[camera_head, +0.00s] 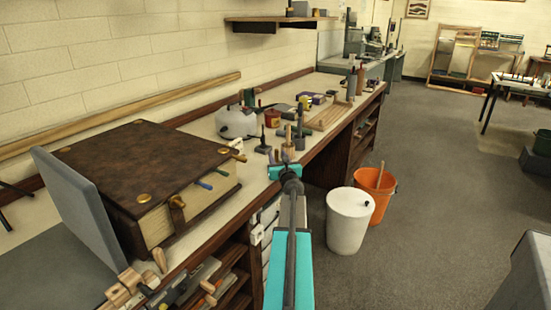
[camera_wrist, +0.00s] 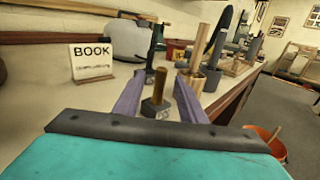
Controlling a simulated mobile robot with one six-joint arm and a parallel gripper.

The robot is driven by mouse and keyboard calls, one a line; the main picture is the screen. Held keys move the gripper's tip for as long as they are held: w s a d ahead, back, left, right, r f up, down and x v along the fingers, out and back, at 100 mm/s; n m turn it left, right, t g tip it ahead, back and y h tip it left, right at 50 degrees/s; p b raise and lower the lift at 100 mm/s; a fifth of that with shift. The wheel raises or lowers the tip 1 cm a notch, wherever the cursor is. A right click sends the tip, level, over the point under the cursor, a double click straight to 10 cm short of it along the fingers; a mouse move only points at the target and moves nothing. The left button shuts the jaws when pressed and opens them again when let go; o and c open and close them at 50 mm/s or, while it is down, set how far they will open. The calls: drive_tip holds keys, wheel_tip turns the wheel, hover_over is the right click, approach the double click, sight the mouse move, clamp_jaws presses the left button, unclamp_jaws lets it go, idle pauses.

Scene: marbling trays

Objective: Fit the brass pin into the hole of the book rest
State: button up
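My gripper (camera_wrist: 160,85) is open, with its two purple fingers spread and pointing forward over the bench. A short brass-coloured pin (camera_wrist: 158,84) with a dark block-like base stands upright between the fingers in the wrist view. A gap shows on each side, so nothing is gripped. In the head view my gripper (camera_head: 287,155) is over the bench's front edge, and the pin is hard to make out there. A large brown book (camera_head: 140,165) with brass corners lies at the left, beside a tilted grey panel (camera_head: 78,208). I cannot tell which part is the book rest, and no hole shows clearly.
A "BOOK" card (camera_wrist: 92,62) stands left of the pin. A white rounded container (camera_head: 236,122) and several tools in holders stand farther back. White (camera_head: 349,220) and orange (camera_head: 376,191) buckets stand on the floor right of the bench.

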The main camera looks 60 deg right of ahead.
drive_tip(key=shift+x, duration=1.45)
drive_tip(key=shift+f, duration=0.1)
clamp_jaws()
